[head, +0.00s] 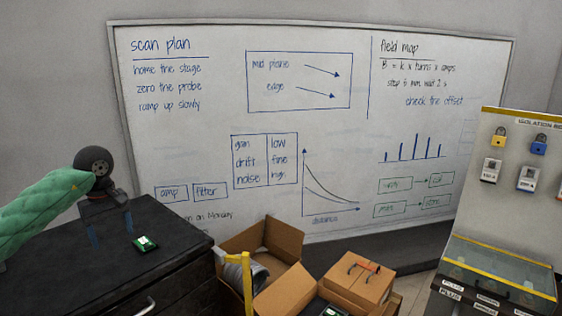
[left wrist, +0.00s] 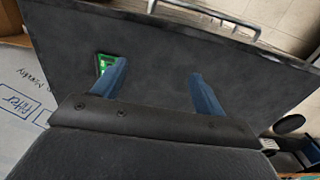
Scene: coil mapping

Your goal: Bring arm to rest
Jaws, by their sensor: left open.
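My left arm, in a green padded sleeve, comes in from the left in the head view. My left gripper (head: 112,236) points down over the dark cabinet top (head: 165,228). Its two blue fingers are apart with nothing between them, as the left wrist view (left wrist: 156,88) also shows. A small green device (head: 145,243) lies on the cabinet top just right of the fingers. In the left wrist view the green device (left wrist: 103,63) shows beside one finger, partly hidden by it. My right gripper is in neither view.
A closed box (head: 358,283) has an orange-handled item on top. An isolation board with padlocks (head: 520,165) stands at the right. A whiteboard (head: 220,110) fills the back wall.

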